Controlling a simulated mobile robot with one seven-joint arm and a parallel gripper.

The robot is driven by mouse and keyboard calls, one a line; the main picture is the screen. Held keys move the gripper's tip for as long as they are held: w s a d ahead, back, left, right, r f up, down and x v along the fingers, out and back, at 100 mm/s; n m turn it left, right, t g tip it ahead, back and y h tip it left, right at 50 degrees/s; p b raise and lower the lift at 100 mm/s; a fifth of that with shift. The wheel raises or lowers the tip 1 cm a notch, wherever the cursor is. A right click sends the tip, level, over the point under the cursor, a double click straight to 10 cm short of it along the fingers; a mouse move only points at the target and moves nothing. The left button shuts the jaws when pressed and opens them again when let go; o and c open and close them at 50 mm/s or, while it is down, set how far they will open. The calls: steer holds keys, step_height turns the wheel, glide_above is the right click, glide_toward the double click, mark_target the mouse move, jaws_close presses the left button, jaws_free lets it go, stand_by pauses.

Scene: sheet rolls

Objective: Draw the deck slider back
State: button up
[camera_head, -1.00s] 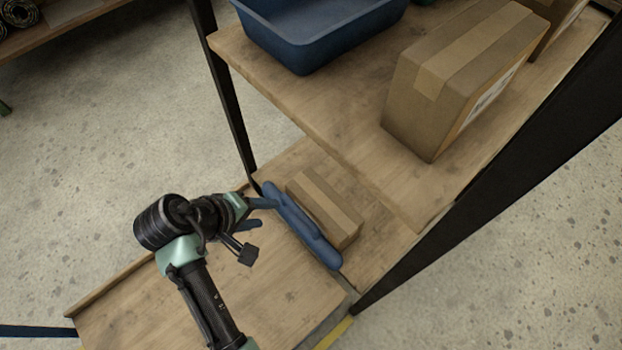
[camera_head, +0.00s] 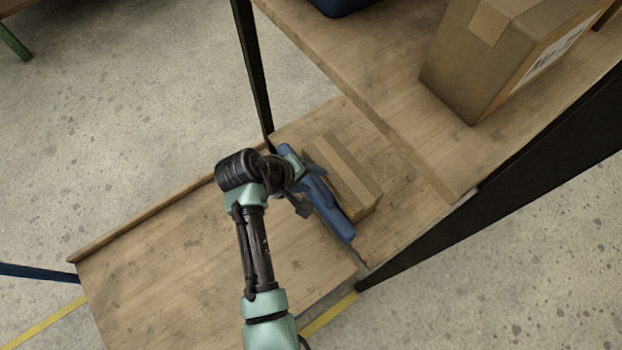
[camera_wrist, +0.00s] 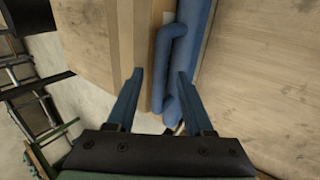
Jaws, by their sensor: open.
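The deck slider appears to be the blue bar (camera_head: 328,210) lying across the lower wooden deck (camera_head: 200,265), beside a small cardboard box. In the wrist view, the blue bar (camera_wrist: 196,22) has a bent blue handle (camera_wrist: 162,62) on its left side. My gripper (camera_wrist: 158,75) is open, with one blue finger on each side of the handle in that view. I cannot tell whether either finger touches it. In the head view, my gripper (camera_head: 304,172) is over the bar's far end, and its fingers are mostly hidden or blend with the blue.
The small box (camera_head: 345,178) sits just behind the bar. An upper shelf (camera_head: 385,105) holds a larger box (camera_head: 490,60) and a blue bin (camera_head: 340,5). Dark posts (camera_head: 252,75) stand at the rack's sides. The deck's front part is clear.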

steer(key=shift+w+f, duration=0.1)
jaws_close()
stand_by(1.4)
